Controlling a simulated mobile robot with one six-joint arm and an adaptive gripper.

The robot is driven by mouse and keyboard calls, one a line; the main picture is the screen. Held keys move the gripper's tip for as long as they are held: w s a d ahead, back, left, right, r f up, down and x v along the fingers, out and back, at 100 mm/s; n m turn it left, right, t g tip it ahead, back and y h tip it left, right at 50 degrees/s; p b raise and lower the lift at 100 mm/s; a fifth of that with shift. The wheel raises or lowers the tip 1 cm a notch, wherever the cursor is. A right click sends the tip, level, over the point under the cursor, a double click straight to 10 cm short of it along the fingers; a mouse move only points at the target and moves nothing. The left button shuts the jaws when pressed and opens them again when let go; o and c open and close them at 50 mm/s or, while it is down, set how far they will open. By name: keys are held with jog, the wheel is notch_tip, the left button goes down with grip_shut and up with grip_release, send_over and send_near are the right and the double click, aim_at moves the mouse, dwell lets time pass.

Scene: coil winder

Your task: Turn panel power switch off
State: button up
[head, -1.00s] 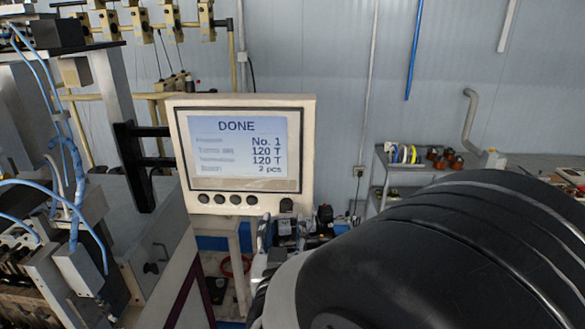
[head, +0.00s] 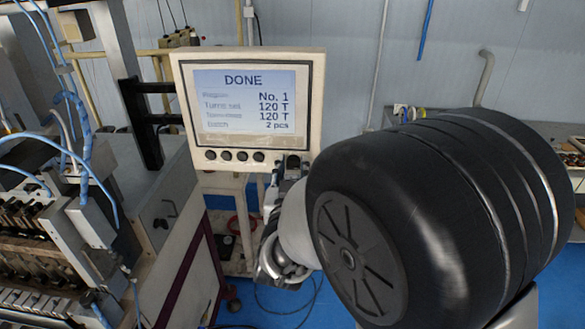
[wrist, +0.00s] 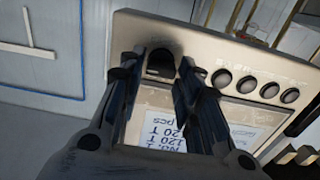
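The control panel (head: 247,109) is a cream box whose lit screen reads "DONE". Its power switch looks to be the black knob (head: 293,162) at the lower right corner of the panel face. In the wrist view the panel appears upside down and the dark switch (wrist: 160,66) is at its upper left. My gripper (wrist: 158,70) is open, with one finger on each side of the switch. Whether the fingers touch it, I cannot tell. In the head view my gripper (head: 284,182) is just below that corner, partly hidden by my arm.
Several round buttons (head: 227,155) line the panel's bottom edge beside the switch. A black bracket (head: 150,125) holds the panel at the left, next to the winding machine (head: 60,230). Shelves with spools (head: 410,112) stand behind my arm. Blue floor shows below the panel.

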jog(key=c, duration=0.6)
jog(key=shift+n, duration=0.4)
jog(key=n, duration=0.3)
jog(key=shift+a+n, duration=0.1)
jog(key=shift+n, duration=0.2)
jog(key=n+p, duration=0.1)
jog(key=n, duration=0.2)
jog(key=shift+n, duration=0.4)
jog(key=n+p, duration=0.1)
jog(key=n, duration=0.4)
jog(key=shift+a+f+p, duration=0.1)
jog(key=shift+a+p, duration=0.05)
jog(key=shift+p, duration=0.2)
jog(key=shift+f+n+p, duration=0.1)
jog(key=shift+n+p, duration=0.6)
jog(key=shift+n, duration=1.7)
